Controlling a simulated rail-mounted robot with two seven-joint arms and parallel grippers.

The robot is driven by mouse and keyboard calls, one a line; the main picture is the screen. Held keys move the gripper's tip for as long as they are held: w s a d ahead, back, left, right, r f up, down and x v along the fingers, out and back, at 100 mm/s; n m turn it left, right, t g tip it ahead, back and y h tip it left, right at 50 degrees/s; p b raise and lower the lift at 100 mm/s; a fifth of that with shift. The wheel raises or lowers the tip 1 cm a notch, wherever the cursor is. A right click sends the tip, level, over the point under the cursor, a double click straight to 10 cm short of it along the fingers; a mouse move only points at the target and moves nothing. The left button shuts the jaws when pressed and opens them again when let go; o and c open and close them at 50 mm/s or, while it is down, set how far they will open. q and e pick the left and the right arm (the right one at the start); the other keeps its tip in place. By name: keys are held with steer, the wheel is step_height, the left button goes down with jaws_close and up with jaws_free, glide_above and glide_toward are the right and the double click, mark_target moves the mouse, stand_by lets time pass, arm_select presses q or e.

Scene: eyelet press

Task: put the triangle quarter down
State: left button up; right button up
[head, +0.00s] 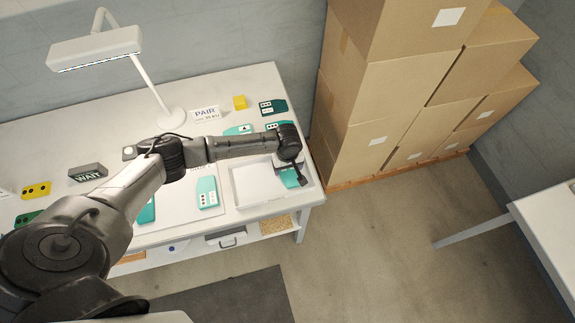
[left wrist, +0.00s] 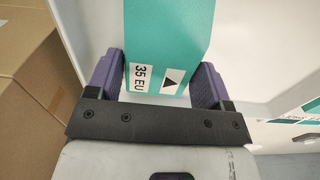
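The triangle quarter (left wrist: 165,50) is a teal piece with a white end label showing a black triangle and "35 EU". In the left wrist view it sits between the two purple fingers of my left gripper (left wrist: 157,88), which touch both its sides. In the head view my left gripper (head: 292,176) points down over the right part of a shallow white tray (head: 236,192) at the table's right end. The piece is mostly hidden there by the gripper. I cannot tell whether it touches the tray floor. My right gripper is out of view.
A teal piece with dots (head: 207,192) lies left of the tray. Stacked cartons (head: 390,100) rise beyond the table's right end.

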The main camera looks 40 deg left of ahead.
arm_select(q)
steer(key=o, duration=0.3)
steer(key=shift+o, duration=0.2)
step_height(320, 180, up, 12)
steer(key=p, duration=0.1)
steer(key=shift+r, duration=0.15)
